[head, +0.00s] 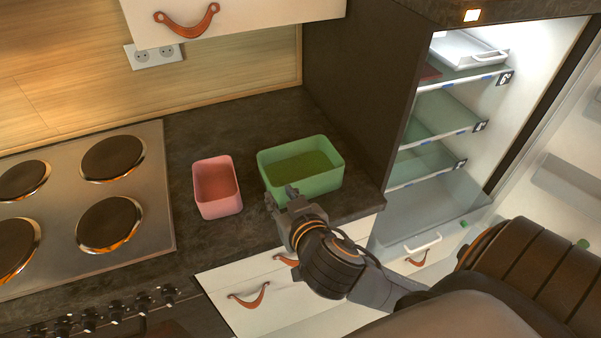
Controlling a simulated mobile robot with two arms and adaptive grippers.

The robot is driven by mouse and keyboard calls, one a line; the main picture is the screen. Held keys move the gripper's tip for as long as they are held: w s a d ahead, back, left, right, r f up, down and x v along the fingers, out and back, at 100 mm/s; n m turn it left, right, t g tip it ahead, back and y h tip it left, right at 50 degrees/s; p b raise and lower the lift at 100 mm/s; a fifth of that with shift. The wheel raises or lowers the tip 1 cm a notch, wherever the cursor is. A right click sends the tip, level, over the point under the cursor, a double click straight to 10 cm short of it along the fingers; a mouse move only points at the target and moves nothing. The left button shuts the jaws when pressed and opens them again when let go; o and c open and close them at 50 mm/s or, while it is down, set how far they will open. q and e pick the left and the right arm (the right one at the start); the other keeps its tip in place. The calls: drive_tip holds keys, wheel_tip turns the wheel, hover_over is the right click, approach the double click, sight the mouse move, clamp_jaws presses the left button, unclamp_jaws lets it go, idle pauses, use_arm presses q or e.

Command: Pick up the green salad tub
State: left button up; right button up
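The green salad tub (318,181) is an open rectangular tub standing upright on the dark countertop, right of the pink tub. Its inside looks green, and I cannot make out separate contents. My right gripper (280,195) is at the tub's near left corner, in front of part of its wall. Its two fingertips look apart, with nothing visible held between them. I cannot tell whether they touch the tub. My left gripper is not in view.
A pink tub (217,187) stands close to the left of the green one. A stove (75,205) with several burners lies further left. An open, lit fridge (440,150) with shelves is at the right. The dark countertop (230,130) is clear behind the tubs.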

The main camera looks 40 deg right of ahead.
approach(263, 170)
drive_tip(key=x, duration=0.4)
drive_tip(key=shift+s+f, duration=0.1)
drive_tip(key=shift+f, duration=0.3)
drive_tip(key=shift+p+x, duration=0.65)
drive_tip(key=shift+x, duration=2.55)
drive_tip(key=shift+s, duration=0.1)
clamp_jaws()
